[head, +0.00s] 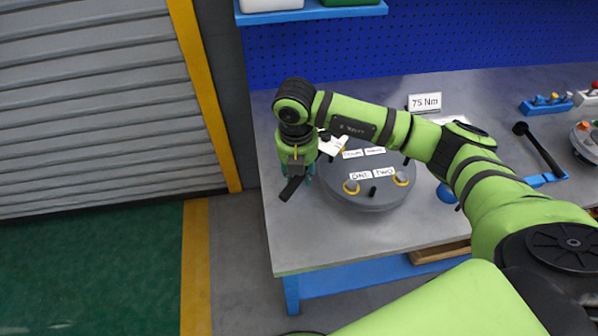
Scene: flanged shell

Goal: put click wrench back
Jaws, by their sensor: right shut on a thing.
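My right gripper (300,176) is over the left part of the workbench, beside the left edge of the flanged shell (366,196). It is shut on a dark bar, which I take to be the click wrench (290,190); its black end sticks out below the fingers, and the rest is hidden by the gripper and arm. The shell is a grey round disc with white labels, including ONE and TWO, and yellow-ringed bolts near its front edge. My left gripper is not in view.
A black long-handled tool (540,150) lies by a blue holder (545,179) at the right. A 75 Nm sign (424,102) stands at the back. A blue rack (546,105) and a grey round part (586,142) are further right. The bench (300,240) is bare at front left.

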